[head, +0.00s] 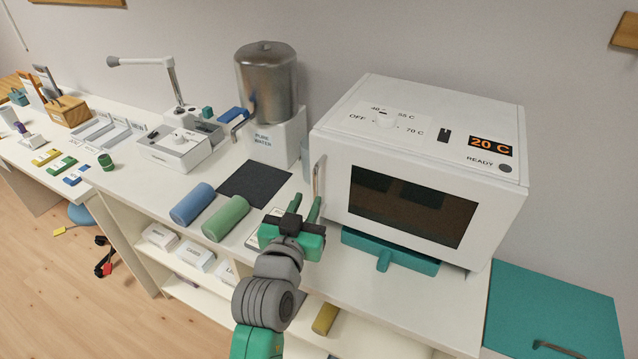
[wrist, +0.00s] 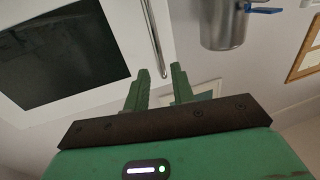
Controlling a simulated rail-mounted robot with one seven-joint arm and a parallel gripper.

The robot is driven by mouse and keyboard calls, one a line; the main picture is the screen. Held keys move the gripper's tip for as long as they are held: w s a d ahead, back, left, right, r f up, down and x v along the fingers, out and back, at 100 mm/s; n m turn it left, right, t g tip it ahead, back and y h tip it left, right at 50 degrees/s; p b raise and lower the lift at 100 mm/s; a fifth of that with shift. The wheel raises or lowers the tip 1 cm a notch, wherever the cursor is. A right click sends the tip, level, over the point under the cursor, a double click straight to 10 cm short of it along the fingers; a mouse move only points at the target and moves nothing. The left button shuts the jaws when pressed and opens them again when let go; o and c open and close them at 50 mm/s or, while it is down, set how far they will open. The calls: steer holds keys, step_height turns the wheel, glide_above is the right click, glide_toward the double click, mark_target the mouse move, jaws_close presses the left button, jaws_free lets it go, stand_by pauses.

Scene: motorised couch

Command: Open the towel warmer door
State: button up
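The towel warmer (head: 480,125) is a white box with a dial and a display reading 20 C on its top. Its door (head: 338,185), with a dark window, looks closed. A vertical metal bar handle (head: 318,178) is at the door's left edge; it also shows in the wrist view (wrist: 153,38). My gripper (head: 305,202) is in front of the door's left side, close to the handle's lower end.
A metal water tank (head: 268,85) stands left of the warmer, behind a dark mat (head: 254,184). Blue (head: 192,203) and green (head: 226,218) rolls lie on the counter near my gripper. A teal tray (head: 390,251) lies below the door's front.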

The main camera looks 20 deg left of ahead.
mark_target(315, 184)
steer(key=w, duration=0.4)
steer(key=w+b, duration=0.1)
steer(key=w, duration=0.2)
steer(key=shift+a+r, duration=0.1)
steer(key=shift+a, duration=0.2)
jaws_close()
